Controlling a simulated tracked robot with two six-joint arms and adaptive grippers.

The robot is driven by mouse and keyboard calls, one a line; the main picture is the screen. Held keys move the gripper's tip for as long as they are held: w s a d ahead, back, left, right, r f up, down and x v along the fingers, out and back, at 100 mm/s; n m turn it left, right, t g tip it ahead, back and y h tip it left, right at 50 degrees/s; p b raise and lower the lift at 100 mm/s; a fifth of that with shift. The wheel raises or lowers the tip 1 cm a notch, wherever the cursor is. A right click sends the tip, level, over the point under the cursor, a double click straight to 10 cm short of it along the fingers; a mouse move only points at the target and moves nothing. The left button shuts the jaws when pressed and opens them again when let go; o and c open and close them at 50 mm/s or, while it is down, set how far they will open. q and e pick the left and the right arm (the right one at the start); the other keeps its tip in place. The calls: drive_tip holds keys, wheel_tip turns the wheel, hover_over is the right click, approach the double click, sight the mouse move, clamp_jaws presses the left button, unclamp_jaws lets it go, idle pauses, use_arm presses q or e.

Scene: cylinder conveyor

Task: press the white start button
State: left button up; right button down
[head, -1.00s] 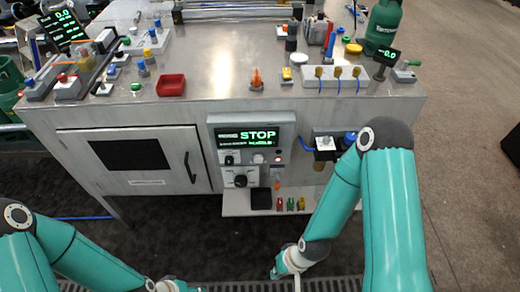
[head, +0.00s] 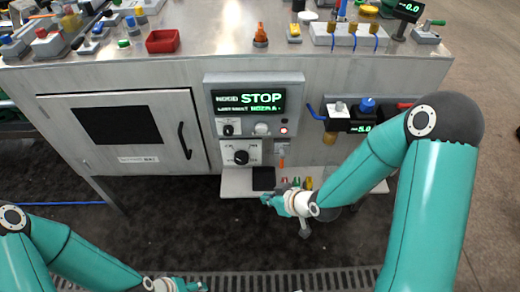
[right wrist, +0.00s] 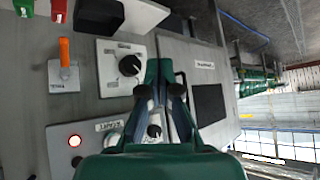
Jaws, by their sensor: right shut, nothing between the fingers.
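The white start button (head: 262,129) is a pale round cap on the grey control panel (head: 293,82), below the green STOP display (head: 262,101). In the right wrist view the button (right wrist: 112,139) is partly hidden behind my gripper. My right gripper (head: 268,200) is below the panel and apart from the button, in front of the low shelf. It also fills the middle of the right wrist view (right wrist: 160,78), shut and empty. My left gripper (head: 190,286) is at the bottom edge of the head view, too small and cut off to judge.
A red lit button (head: 283,131) is right of the white one and a black knob (head: 228,130) is left. A large rotary knob (head: 241,157) sits below. The shelf (head: 233,184) holds a black block and small coloured pieces. A cabinet door (head: 160,160) is left.

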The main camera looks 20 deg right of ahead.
sight(261, 129)
use_arm(q)
wheel_tip(261, 129, down, 18)
drive_tip(key=b, duration=1.5)
use_arm(e)
drive_tip(key=w+r+n+t+y, duration=0.4)
drive_tip(key=r+n+t, duration=0.3)
drive_tip(key=r+n, duration=0.2)
drive_tip(key=shift+w+d+r+n, duration=0.15)
drive_tip(key=shift+w+d+n, duration=0.35)
drive_tip(key=shift+n, duration=0.7)
drive_tip(key=shift+w+a, duration=0.15)
drive_tip(key=shift+w, duration=0.05)
use_arm(q)
wheel_tip(261, 129, up, 3)
drive_tip(key=p, duration=0.2)
drive_tip(key=shift+f+p, duration=0.2)
drive_tip(key=shift+p, duration=0.2)
use_arm(e)
drive_tip(key=w+d, duration=0.2)
drive_tip(key=w, duration=0.6)
drive_tip(key=shift+w+d, duration=0.15)
drive_tip(key=shift+d, duration=0.1)
